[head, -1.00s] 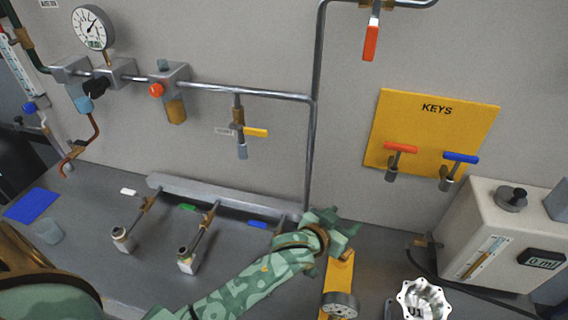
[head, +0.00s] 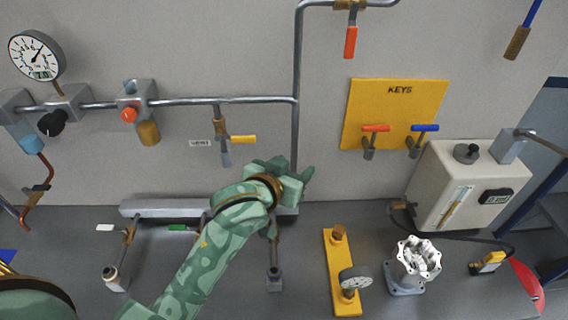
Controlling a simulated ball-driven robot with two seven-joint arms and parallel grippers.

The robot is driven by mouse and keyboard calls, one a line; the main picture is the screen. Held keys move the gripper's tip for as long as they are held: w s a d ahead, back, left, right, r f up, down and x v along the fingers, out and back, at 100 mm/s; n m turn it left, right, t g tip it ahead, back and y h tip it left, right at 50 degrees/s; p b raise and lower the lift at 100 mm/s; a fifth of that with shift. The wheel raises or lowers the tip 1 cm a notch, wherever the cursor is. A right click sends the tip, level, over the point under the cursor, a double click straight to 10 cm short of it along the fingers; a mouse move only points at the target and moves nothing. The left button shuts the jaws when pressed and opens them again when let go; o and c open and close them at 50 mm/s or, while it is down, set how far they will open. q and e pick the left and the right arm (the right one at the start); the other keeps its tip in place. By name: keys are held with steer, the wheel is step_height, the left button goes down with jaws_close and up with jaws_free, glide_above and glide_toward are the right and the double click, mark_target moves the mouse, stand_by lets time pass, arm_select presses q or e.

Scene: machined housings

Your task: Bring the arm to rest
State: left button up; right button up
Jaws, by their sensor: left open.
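My left arm comes in from the bottom left, patterned in green with a dark and brass band near the wrist. Its left gripper (head: 298,184) is raised in front of the grey wall and the rear rail, with its fingers pointing away from me. It is open, and I see nothing held in it. The hand partly covers the rail and the fitting behind it. My right gripper is not in the head view.
A grey rail (head: 160,208) lies behind the arm. To the right are a yellow gauge plate (head: 340,270), a white machined housing (head: 416,257) and a white box (head: 460,180). A yellow KEYS board (head: 393,115) hangs on the wall. Bench between plate and housing is clear.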

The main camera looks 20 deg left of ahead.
arm_select(q)
steer(key=shift+s+a+r, duration=0.1)
steer(key=shift+s+r, duration=0.05)
steer(key=shift+r, duration=0.15)
